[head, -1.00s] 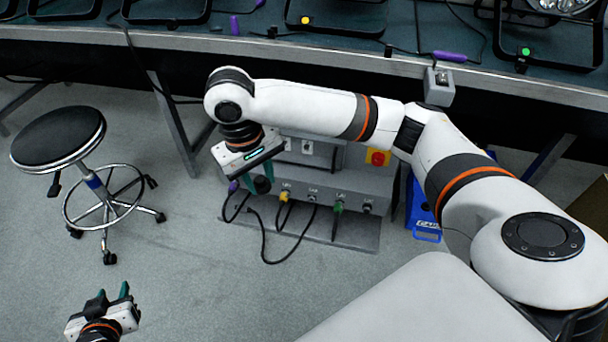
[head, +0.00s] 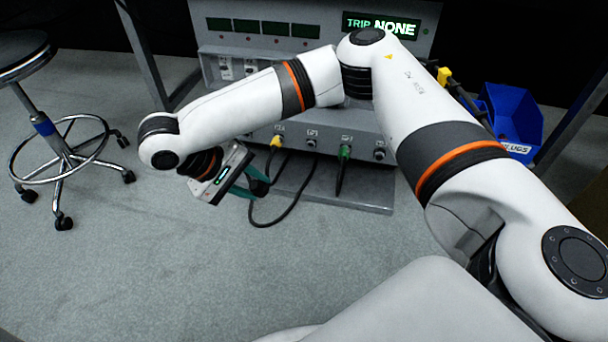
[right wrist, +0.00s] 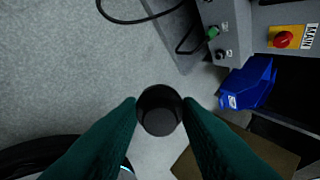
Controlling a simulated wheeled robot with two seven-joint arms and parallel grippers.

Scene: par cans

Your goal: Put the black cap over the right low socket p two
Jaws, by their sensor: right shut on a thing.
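My right gripper (head: 247,182) is in front of and left of the grey power box (head: 330,125). It is shut on the black cap (right wrist: 160,108), which shows as a dark round piece between the green fingertips in the right wrist view. The low row of the box holds a yellow plug (head: 277,141), a socket (head: 311,142), a green plug (head: 346,152) and a dark socket (head: 379,154) at the right end. That end socket also shows in the right wrist view (right wrist: 220,54). The labels above are too small to read surely. The left gripper is out of view.
A blue bin (head: 509,118) stands right of the box. A stool (head: 60,150) stands at the left. A black cable (head: 285,212) loops on the floor before the box. A display (head: 382,25) reads "TRIP NONE". The front-left floor is clear.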

